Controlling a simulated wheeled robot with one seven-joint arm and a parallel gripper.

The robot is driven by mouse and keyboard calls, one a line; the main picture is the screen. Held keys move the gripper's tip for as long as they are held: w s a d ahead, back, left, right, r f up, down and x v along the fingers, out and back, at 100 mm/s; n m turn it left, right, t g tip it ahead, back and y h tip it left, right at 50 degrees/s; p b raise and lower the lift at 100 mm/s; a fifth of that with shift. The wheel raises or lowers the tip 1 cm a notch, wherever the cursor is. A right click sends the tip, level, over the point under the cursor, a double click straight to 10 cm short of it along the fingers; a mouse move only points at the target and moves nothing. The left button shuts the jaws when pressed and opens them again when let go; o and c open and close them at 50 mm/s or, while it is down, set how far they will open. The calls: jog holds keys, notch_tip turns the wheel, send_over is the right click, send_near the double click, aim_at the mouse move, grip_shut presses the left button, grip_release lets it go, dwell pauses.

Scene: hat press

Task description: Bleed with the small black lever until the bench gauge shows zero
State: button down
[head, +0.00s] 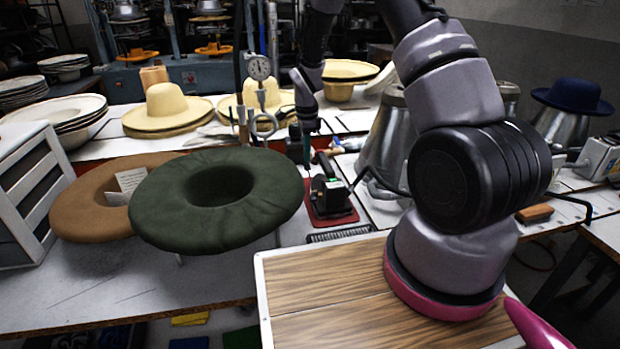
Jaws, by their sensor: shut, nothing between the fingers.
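My gripper (307,134) points down just right of the gauge stem, at the end of my arm, which arches over from the right. It is shut and empty; its fingers look small and dark against dark fittings. I cannot clearly make out the small black lever among these fittings, nor tell whether my gripper touches it.
A green felt hat (155,200) and a brown one (82,212) fill the left front. Cream hats (167,108) stand behind. A black iron (328,194) on a red pad (333,217) and a metal cone (385,145) are right of the gauge. A dark blue hat (573,93) is far right.

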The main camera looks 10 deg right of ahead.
aim_at(307, 165)
jog(key=shift+f, duration=1.6)
jog(key=shift+r, duration=3.55)
